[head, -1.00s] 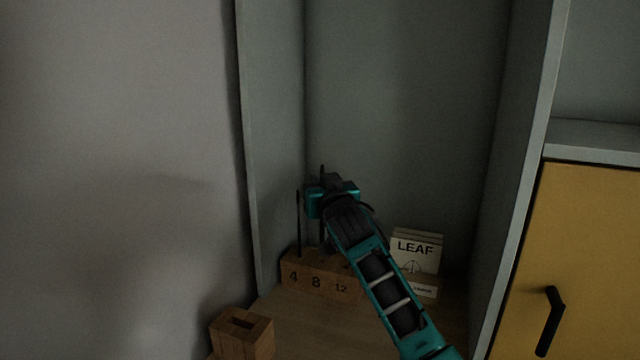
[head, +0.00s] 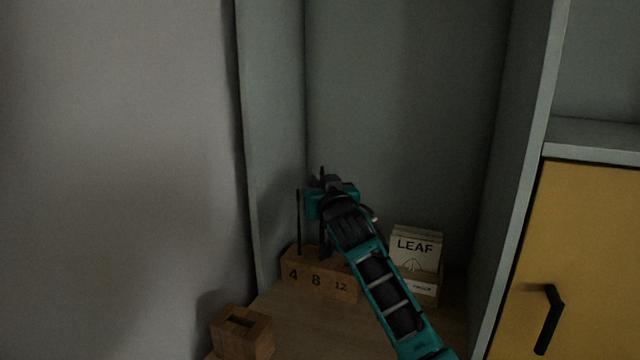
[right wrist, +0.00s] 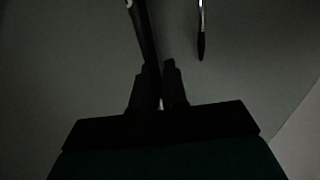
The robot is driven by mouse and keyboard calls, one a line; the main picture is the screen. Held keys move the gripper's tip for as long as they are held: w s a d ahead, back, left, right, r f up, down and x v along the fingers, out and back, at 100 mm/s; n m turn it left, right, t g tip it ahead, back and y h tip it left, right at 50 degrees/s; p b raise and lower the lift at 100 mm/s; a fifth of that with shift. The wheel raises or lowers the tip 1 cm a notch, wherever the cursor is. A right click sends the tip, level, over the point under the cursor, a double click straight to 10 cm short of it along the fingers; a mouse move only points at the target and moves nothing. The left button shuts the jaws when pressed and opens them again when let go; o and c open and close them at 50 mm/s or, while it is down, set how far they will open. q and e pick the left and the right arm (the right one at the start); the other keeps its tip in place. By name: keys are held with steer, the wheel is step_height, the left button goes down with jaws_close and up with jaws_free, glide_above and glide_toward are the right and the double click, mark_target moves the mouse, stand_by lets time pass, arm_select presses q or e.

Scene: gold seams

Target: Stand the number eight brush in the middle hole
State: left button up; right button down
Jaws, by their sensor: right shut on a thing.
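A wooden block (head: 328,286) marked 4, 8 and 12 stands on the shelf near the left wall. A thin dark brush (head: 299,222) stands upright at its 4 end; its tip also shows in the right wrist view (right wrist: 201,45). My right gripper (head: 325,187) is above the block's middle, shut on a dark, thin brush. The held brush (right wrist: 146,35) runs between the fingers in the right wrist view. Its top (head: 322,172) shows above the gripper in the head view. My arm hides its lower end, so I cannot tell whether it is in the 8 hole. My left gripper is not in view.
A card box labelled LEAF (head: 417,250) stands right of the block, beside my right forearm. A wooden box with a slot (head: 242,335) is at the front left. Cabinet walls close in on both sides; a yellow door (head: 590,260) is at the right.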

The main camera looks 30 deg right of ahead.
steer(key=shift+f, duration=0.2)
stand_by(0.5)
steer(key=shift+f+b, duration=0.3)
steer(key=shift+f, duration=0.25)
step_height(320, 180, down, 3)
steer(key=shift+r+b, duration=0.1)
steer(key=shift+b, duration=0.7)
steer(key=shift+f, duration=0.45)
stand_by(0.3)
